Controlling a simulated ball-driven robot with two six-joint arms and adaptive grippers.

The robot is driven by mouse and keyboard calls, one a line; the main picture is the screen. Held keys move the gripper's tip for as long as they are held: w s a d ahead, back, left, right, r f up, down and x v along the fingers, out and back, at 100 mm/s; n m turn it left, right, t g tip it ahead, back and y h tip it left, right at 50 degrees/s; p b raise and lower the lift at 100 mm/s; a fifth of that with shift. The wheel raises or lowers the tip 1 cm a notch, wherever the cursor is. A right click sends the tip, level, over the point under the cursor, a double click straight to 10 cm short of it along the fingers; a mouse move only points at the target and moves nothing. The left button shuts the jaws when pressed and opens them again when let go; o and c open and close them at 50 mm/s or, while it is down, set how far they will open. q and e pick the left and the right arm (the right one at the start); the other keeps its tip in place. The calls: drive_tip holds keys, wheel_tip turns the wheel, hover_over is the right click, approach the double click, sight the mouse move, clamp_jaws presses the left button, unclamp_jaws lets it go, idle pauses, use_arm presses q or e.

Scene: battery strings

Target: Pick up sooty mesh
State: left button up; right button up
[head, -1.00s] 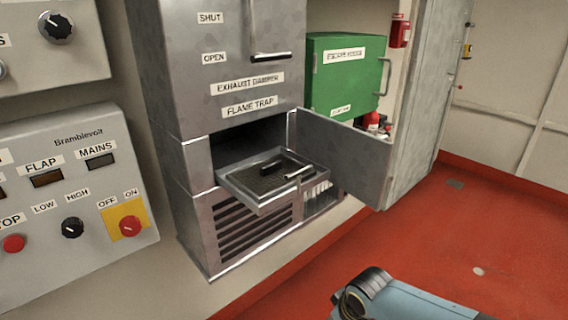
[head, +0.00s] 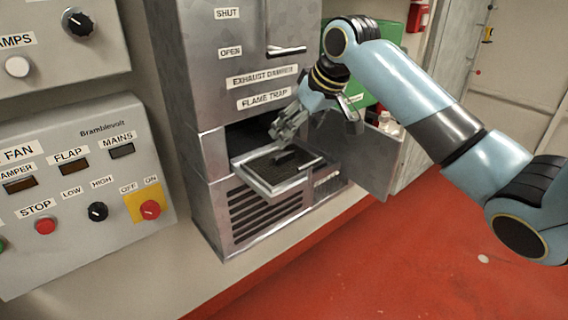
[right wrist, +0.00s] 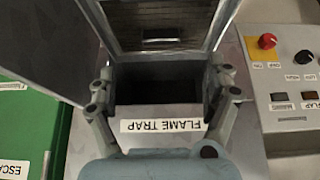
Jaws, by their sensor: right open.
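The sooty mesh (head: 268,168) is a dark, blackened panel with a small dark handle. It lies in the pulled-out metal tray (head: 267,190) below the FLAME TRAP label. In the right wrist view the mesh (right wrist: 158,14) shows at the top, with its dark handle near its lower edge. My right gripper (head: 316,122) is open and empty in front of the flame trap opening, above the tray and apart from the mesh. In the right wrist view its two fingers (right wrist: 160,76) stand wide apart, with the dark opening between them. My left gripper is not in view.
The hinged metal door (head: 362,158) stands open right of the tray, close to my right gripper. A green cabinet (head: 338,40) is partly hidden behind my right arm. A control panel (head: 75,215) is at left.

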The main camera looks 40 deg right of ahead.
sight(284, 153)
drive_tip(key=x, duration=0.9)
drive_tip(key=shift+a, duration=0.1)
drive_tip(key=c, duration=1.6)
drive_tip(key=shift+c, duration=0.3)
drive_tip(key=shift+r, duration=0.1)
